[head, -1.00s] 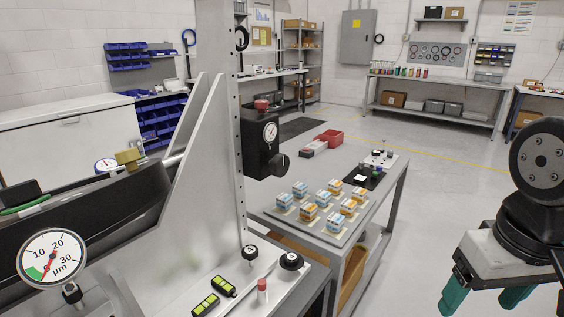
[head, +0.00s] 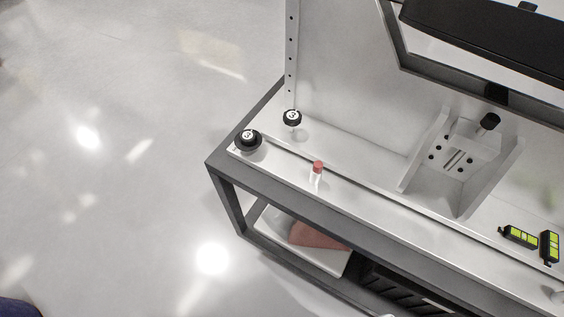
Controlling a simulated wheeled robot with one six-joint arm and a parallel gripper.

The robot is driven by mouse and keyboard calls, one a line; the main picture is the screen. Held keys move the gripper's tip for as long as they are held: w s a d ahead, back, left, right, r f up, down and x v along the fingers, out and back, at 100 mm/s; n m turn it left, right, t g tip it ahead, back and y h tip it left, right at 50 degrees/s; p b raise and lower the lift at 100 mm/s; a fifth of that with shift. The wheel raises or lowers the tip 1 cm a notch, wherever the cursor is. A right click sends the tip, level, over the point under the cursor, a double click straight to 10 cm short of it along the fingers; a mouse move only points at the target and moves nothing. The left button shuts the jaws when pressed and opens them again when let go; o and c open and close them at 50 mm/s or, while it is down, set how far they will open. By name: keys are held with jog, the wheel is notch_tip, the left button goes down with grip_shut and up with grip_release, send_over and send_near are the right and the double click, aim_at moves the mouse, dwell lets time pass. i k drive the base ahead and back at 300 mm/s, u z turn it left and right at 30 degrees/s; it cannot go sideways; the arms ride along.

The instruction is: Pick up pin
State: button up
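A small white pin-like piece with a red top (head: 317,172) stands on the light ledge along the front of the fixture bench (head: 352,200). Nothing touches or covers it. A round black knob with a white mark (head: 248,139) sits to its left, near the bench corner. A second, similar black knob (head: 292,118) stands further back on a short stem. My gripper is not in this view.
A light bracket block with a black knob (head: 464,150) stands right of the pin. Two yellow-green level pieces (head: 520,237) lie at the right. A dark frame (head: 482,40) hangs over the back. A lower shelf holds a reddish item (head: 318,236). Open floor lies left.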

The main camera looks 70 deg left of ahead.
aim_at(318, 166)
jog(key=u, duration=3.25)
jog(key=k, duration=1.05)
jog(key=z, duration=1.05)
jog(key=i, duration=0.85)
